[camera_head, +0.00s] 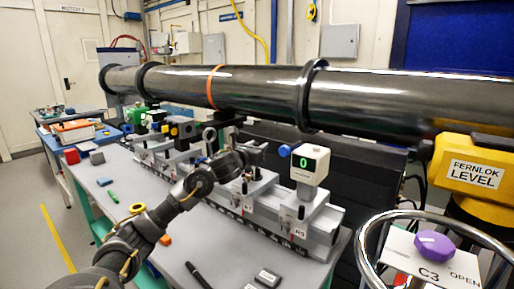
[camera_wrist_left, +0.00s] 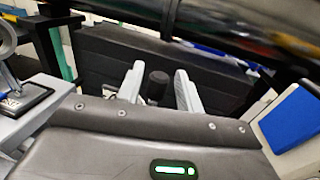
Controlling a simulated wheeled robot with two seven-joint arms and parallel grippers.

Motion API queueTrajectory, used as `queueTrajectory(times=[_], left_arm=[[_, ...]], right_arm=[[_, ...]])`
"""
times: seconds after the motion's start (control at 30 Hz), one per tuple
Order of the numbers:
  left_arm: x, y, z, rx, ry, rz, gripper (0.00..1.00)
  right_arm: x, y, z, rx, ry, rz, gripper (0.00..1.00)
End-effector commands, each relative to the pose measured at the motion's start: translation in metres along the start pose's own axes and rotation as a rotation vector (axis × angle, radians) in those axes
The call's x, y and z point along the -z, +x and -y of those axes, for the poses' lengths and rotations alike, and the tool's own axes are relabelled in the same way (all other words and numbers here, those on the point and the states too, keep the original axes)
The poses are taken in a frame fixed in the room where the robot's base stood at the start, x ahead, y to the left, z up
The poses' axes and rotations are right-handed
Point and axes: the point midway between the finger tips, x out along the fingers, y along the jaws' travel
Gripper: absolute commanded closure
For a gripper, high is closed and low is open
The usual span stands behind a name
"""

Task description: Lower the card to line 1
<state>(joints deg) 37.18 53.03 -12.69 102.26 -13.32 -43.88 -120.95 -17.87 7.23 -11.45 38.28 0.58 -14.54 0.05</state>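My left arm reaches in from the lower left of the head view, and its gripper (camera_head: 258,150) is over the rail carriages, small and dark there. In the left wrist view its two pale fingers (camera_wrist_left: 159,88) stand apart, with a dark round knob (camera_wrist_left: 157,84) between them. Gaps show on both sides of the knob, so the fingers do not look closed on it. I cannot make out the card or its line marks for certain in either view. My right gripper is not in view.
A rail with several grey carriages (camera_head: 258,198) runs along the bench (camera_head: 228,250). A white box (camera_head: 310,164) showing a green 0 stands on the nearest carriage. A long dark pipe (camera_head: 260,88) passes behind. A purple knob (camera_head: 434,244) is at the lower right.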

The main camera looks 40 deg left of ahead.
Motion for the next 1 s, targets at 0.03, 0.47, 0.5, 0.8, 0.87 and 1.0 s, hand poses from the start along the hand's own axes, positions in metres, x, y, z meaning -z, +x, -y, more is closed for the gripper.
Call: queueTrajectory(times=[0.03, 0.47, 0.5, 0.8, 0.87, 1.0], left_arm=[[-0.003, 0.000, -0.002, -0.004, -0.001, 0.004, 0.61], [-0.032, -0.011, -0.003, -0.004, 0.004, 0.003, 0.61], [-0.031, -0.020, -0.003, -0.003, 0.006, 0.005, 0.61], [-0.031, -0.085, -0.001, -0.001, 0.007, 0.003, 0.61], [-0.031, -0.098, -0.002, -0.002, 0.008, 0.003, 0.61], [-0.058, -0.109, -0.001, -0.002, -0.002, 0.003, 0.61]], right_arm=[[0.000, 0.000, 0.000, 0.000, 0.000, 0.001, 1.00], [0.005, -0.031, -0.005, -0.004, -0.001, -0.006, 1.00], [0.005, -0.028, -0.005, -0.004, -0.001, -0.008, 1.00], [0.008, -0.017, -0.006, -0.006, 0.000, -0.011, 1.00], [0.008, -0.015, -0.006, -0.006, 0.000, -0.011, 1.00], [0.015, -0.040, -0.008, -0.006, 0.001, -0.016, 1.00]])
